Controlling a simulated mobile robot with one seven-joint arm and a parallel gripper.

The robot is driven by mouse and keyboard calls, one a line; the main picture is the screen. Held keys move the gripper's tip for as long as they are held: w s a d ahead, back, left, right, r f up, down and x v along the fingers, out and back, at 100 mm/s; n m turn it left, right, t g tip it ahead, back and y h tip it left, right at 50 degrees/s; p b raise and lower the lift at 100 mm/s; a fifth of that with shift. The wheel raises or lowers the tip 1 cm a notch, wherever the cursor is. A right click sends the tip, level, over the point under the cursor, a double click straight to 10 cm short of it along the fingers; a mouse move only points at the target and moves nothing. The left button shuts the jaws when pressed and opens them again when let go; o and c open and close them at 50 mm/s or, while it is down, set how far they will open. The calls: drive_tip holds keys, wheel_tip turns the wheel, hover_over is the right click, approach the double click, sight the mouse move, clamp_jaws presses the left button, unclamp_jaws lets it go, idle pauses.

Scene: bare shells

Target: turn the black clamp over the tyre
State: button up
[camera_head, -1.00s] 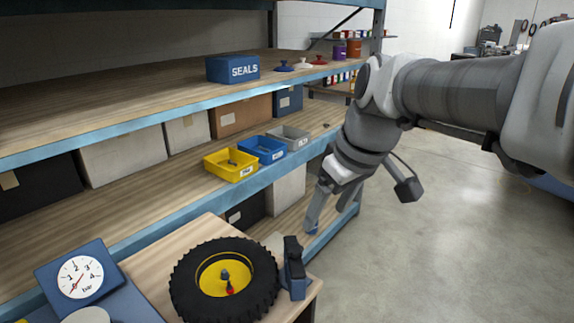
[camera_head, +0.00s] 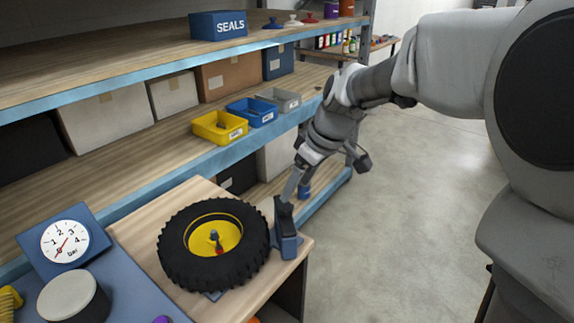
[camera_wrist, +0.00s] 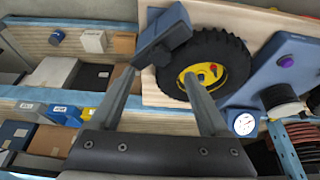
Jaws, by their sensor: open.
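The tyre (camera_head: 175,255) lies flat on a wooden bench top, with a yellow rim and a small valve with a red part at its centre. The black clamp (camera_head: 284,216) stands upright on a blue base at the tyre's right side, not over it. My gripper (camera_head: 296,183) is open and empty, tilted down just above and behind the clamp's top. In the wrist view the clamp (camera_wrist: 163,38) lies beyond and between the fingertips of my gripper (camera_wrist: 163,75), with the tyre (camera_wrist: 238,62) to its right. Whether a finger touches the clamp is unclear.
A blue unit with a pressure gauge (camera_head: 66,242) stands left of the tyre. Shelves behind hold yellow (camera_head: 220,127), blue and grey bins and a blue SEALS box (camera_head: 218,25). Open floor (camera_head: 410,220) lies to the right.

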sight(286, 206)
drive_tip(key=x, duration=0.7)
clamp_jaws()
idle(0.3)
